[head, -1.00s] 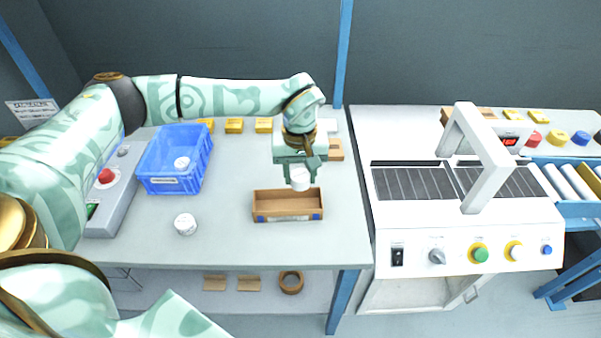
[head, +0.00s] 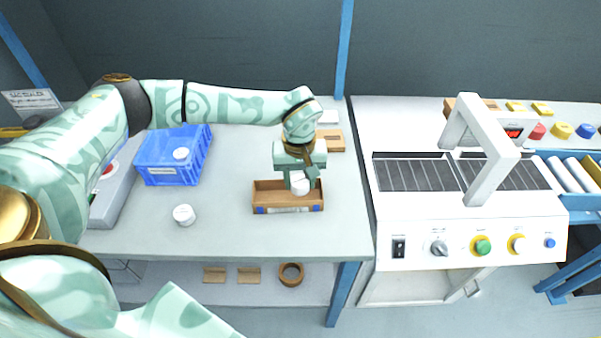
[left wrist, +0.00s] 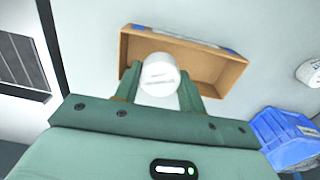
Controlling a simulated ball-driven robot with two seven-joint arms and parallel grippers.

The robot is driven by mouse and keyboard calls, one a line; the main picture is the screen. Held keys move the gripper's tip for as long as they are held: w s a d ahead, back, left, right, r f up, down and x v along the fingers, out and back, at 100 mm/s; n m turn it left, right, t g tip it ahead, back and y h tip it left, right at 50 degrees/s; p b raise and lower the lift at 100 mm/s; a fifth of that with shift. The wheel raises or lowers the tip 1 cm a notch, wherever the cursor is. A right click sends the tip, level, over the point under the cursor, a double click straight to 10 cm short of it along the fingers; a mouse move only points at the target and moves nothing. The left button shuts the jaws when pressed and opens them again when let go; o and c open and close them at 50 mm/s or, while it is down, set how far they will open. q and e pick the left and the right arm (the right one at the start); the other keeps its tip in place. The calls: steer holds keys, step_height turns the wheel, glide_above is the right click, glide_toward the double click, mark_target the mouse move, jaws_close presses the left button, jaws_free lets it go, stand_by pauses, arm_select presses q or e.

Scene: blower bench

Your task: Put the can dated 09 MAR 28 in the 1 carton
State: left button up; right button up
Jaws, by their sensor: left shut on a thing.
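My left gripper (head: 299,180) is shut on a white can (head: 299,187). The can is at the brown open carton (head: 270,208), low over its right half in the head view. The left wrist view shows the can (left wrist: 158,76) between the fingers, with faint print on its end too small to read, and the carton (left wrist: 215,72) beyond it. I cannot tell whether the can touches the carton floor. A second white can (head: 184,215) stands on the bench left of the carton. A third (head: 181,153) is in the blue crate (head: 172,175). My right gripper is not in view.
A white machine (head: 470,220) with a raised arch stands right of the bench. A grey box (head: 115,195) stands at the bench's left end. The bench (head: 225,240) is clear in front of the carton.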

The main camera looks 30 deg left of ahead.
mark_target(300, 190)
arm_select(q)
steer(key=shift+f+b, duration=0.5)
steer(key=shift+f, duration=1.55)
steer(key=o, duration=1.1)
steer(key=shift+r, duration=0.1)
step_height(300, 190, up, 16)
steer(key=p, duration=0.3)
steer(key=shift+r+p, duration=0.1)
steer(key=shift+p, duration=0.25)
